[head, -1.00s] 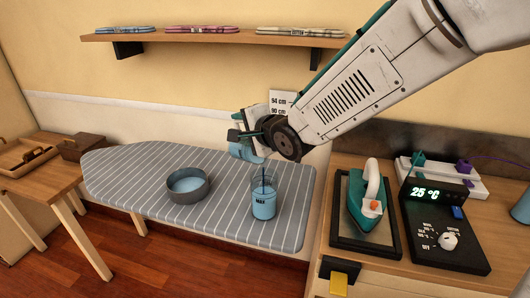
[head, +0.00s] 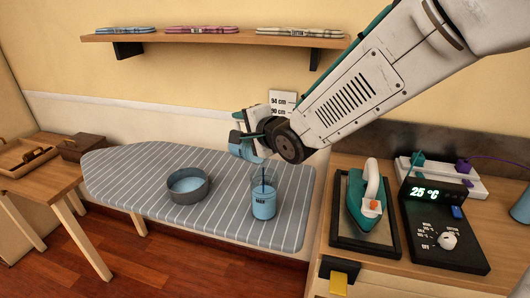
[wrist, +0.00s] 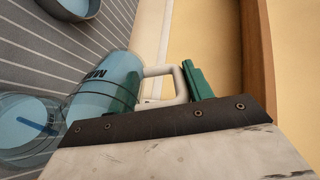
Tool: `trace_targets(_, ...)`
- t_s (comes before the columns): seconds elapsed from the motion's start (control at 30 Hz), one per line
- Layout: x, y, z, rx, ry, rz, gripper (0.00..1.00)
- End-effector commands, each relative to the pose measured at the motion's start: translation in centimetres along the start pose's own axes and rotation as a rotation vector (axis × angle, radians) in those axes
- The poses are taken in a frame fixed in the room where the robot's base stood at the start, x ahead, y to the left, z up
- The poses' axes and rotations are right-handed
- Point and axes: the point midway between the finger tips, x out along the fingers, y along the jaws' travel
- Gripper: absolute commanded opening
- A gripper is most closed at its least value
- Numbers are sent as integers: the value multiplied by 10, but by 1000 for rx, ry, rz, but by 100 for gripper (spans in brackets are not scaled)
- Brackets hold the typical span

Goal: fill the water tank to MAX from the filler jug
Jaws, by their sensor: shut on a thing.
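The water tank (head: 264,208) is a clear cup with a MAX label and blue water, upright on the ironing board. Its water surface looks close to the lettering; I cannot tell the exact level. A thin dark line shows inside its upper part. My gripper (head: 262,133) is shut on the handle of the filler jug (head: 243,149), which is bluish and tilted, above and slightly left of the tank. In the wrist view the jug (wrist: 118,82) shows its pale handle beside a green finger. The clear vessel at lower left there seems to be the tank (wrist: 22,135).
A grey bowl (head: 188,187) of blue water stands left of the tank on the striped board (head: 130,175). Right are an iron (head: 366,200) on a dark-framed stand and a control panel (head: 445,225) reading 25 °C. A shelf (head: 210,38) with folded cloths hangs above.

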Motion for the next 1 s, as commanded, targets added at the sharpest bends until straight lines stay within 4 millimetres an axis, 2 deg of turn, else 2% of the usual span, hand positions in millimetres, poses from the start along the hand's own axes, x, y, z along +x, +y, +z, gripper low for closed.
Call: trace_targets(1.0,-4,-3,0,0,0,-50,12)
